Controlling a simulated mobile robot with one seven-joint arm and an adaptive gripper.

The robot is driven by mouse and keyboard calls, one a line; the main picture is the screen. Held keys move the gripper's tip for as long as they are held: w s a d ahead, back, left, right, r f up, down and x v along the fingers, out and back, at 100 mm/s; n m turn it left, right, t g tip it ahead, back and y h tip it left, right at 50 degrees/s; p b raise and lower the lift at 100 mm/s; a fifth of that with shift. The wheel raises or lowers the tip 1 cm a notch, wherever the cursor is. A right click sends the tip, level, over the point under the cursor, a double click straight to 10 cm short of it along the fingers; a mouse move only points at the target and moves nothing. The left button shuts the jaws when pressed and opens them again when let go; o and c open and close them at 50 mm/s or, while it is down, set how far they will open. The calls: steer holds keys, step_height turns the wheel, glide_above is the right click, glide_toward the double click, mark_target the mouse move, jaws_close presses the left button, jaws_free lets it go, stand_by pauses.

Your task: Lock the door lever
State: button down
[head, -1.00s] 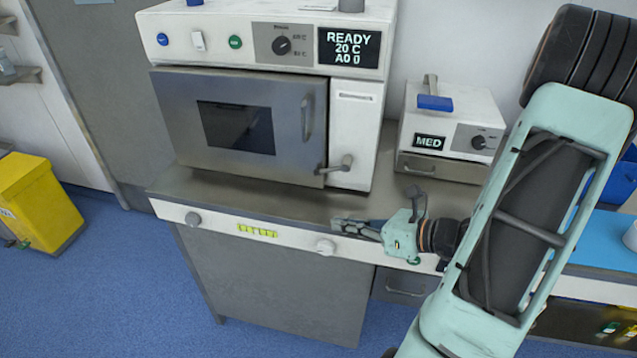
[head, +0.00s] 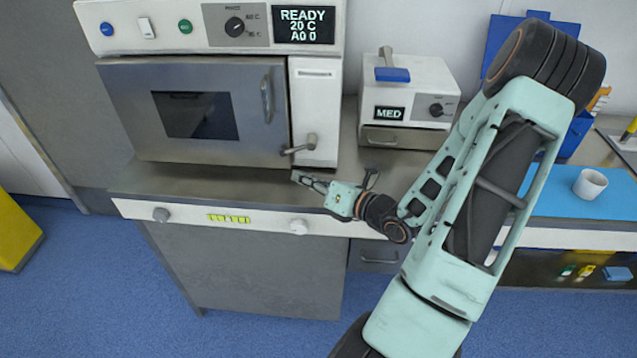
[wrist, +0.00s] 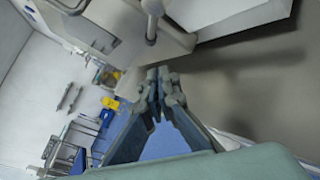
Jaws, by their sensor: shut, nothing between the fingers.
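The door lever (head: 301,146) is a grey handle at the lower right of the oven door, by the white side panel. It points to the left and slightly down, across the door's edge. The door (head: 195,112) is grey with a dark window and looks closed. My gripper (head: 297,178) is shut and empty, just below the lever and apart from it, over the front of the bench top. In the wrist view my gripper (wrist: 163,75) has its fingertips together, and the lever (wrist: 152,22) shows above them.
The white oven (head: 318,95) stands on a steel bench (head: 160,180) with knobs on its front. A smaller white box marked MED (head: 420,85) stands to the right. A white mug (head: 590,183) stands on a blue mat further right. The bench top before the oven is clear.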

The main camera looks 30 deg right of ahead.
mark_target(280, 154)
steer(key=shift+w+d+r+p, duration=0.1)
steer(key=shift+w+r+p, duration=0.25)
steer(key=shift+w, duration=0.7)
steer(key=shift+w+d+r+p, duration=0.1)
steer(key=shift+w+r, duration=0.35)
steer(key=shift+w, duration=0.6)
steer(key=shift+a+m+t, duration=0.2)
steer(key=shift+m+t, duration=0.1)
steer(key=shift+t, duration=0.1)
steer(key=shift+w+a+r+y+p, duration=0.2)
steer(key=shift+r+y+p, duration=0.15)
steer(key=shift+r, duration=0.2)
steer(key=shift+f, duration=0.1)
